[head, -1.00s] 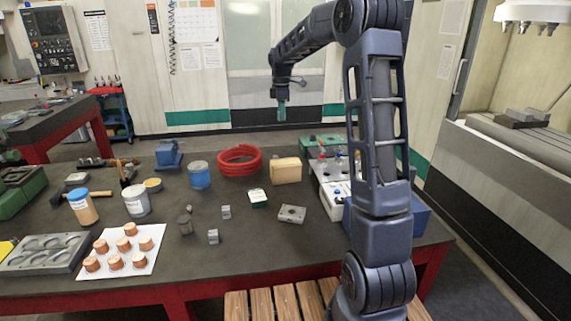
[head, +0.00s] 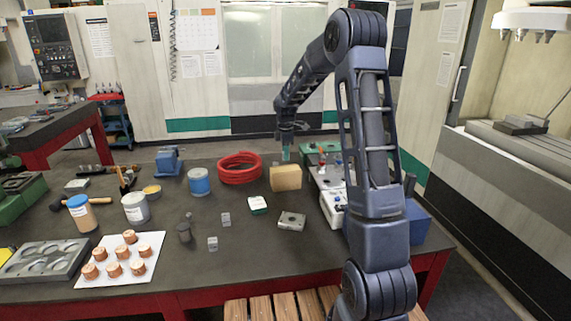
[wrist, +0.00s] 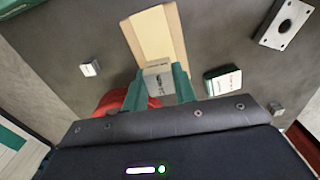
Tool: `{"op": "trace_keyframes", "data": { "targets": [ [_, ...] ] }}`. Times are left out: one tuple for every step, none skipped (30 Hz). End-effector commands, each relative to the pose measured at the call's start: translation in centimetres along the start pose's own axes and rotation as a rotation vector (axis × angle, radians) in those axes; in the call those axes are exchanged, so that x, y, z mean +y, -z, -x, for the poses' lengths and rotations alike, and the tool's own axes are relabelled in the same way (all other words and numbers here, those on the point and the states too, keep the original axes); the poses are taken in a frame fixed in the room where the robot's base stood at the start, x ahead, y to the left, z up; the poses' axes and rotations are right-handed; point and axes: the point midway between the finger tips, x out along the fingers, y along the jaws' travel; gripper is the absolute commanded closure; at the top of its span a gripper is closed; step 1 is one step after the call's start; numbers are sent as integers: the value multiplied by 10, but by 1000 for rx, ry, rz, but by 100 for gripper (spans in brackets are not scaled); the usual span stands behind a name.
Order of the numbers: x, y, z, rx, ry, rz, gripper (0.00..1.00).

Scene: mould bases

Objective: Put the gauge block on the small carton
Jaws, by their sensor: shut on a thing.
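My gripper (wrist: 158,88) is shut on the gauge block, a small grey block with dark markings (wrist: 158,76), held between its teal fingertips. In the head view my gripper (head: 286,152) is low over the bench, just above the tan carton, and the held block cannot be made out. The small carton (head: 285,179) is a tan box with a paler strip along its top. In the wrist view the carton (wrist: 152,32) lies beyond and partly behind the block. I cannot tell whether they touch.
A white-and-green box (head: 258,205) and a grey plate with a hole (head: 291,221) stand in front of the carton. A red hose coil (head: 240,168) lies left of it. Two small grey blocks (head: 226,219) stand further left.

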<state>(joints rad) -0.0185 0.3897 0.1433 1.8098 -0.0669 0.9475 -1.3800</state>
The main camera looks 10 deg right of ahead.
Motion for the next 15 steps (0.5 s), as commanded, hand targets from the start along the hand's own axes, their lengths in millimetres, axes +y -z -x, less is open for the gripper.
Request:
{"op": "trace_keyframes", "data": {
  "targets": [
    [0, 0, -3, 0, -1, 0, 100],
    [0, 0, -4, 0, -1, 0, 100],
    [0, 0, -5, 0, -1, 0, 100],
    [0, 0, -7, 0, -1, 0, 100],
    [0, 0, -8, 0, -1, 0, 100],
    [0, 0, -12, 0, 0, 0, 100],
    [0, 0, -15, 0, 1, 0, 100],
    [0, 0, -18, 0, 1, 0, 100],
    [0, 0, -24, 0, 1, 0, 100],
    [0, 0, -28, 0, 1, 0, 100],
    [0, 0, -33, 0, 1, 0, 100],
    [0, 0, -38, 0, 1, 0, 100],
    [0, 0, -42, 0, 1, 1, 100],
    [0, 0, -45, 0, 0, 1, 100],
    [0, 0, -47, 0, 0, 1, 100]
  ]
}}
